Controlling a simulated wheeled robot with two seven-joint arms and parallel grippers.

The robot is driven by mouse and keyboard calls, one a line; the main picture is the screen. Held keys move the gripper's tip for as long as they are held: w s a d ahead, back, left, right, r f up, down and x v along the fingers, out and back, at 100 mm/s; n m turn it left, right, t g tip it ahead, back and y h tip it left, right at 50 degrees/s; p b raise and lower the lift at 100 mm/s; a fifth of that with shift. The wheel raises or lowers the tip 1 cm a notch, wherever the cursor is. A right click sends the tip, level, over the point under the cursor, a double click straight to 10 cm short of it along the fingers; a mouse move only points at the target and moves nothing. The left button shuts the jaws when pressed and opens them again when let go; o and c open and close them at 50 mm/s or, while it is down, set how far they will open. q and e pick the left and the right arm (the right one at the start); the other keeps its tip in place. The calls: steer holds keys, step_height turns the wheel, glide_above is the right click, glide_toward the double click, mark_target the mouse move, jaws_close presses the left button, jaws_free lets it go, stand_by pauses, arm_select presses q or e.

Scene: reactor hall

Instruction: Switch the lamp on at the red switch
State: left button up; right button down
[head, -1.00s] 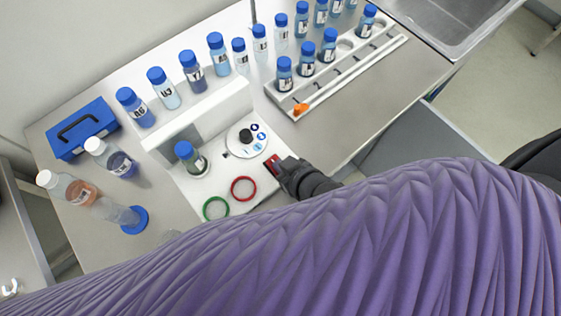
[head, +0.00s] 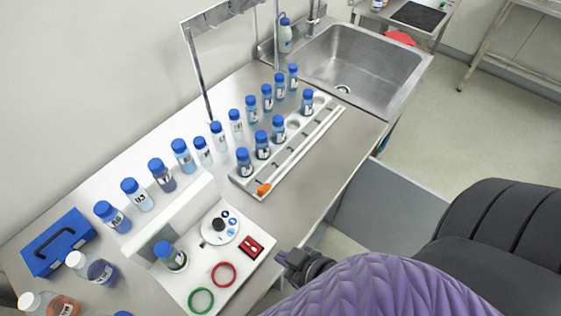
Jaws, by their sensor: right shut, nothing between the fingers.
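The red switch (head: 251,247) sits on the right end of the white panel (head: 190,275), beside a round dial with a black knob (head: 219,225). A lamp-like frame on a metal post (head: 197,75) stands at the back of the bench; I cannot tell whether it is lit. My right gripper (head: 284,257) is shut and empty, just right of the red switch and apart from it, near the bench's front edge. The switch is in plain view. My left gripper is not in view.
A red ring (head: 223,274) and a green ring (head: 201,300) lie on the panel near a blue-capped vial (head: 170,256). A rack (head: 290,150) holds several vials. A blue case (head: 57,242) stands left; a sink (head: 350,60) is at the back. A grey chair (head: 490,240) stands right.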

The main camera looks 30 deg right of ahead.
steer(key=b, duration=0.5)
glide_above(251, 247)
steer(key=s, duration=0.1)
steer(key=shift+t, duration=0.3)
steer(key=f, duration=0.5)
steer(key=shift+s+d, duration=0.15)
steer(key=shift+d, duration=0.1)
steer(key=f+b, duration=0.1)
steer(key=f, duration=0.1)
steer(key=w+f+b, duration=0.1)
steer(key=shift+w+a+f, duration=0.1)
steer(key=shift+a+f, duration=0.1)
steer(key=shift+f, duration=0.5)
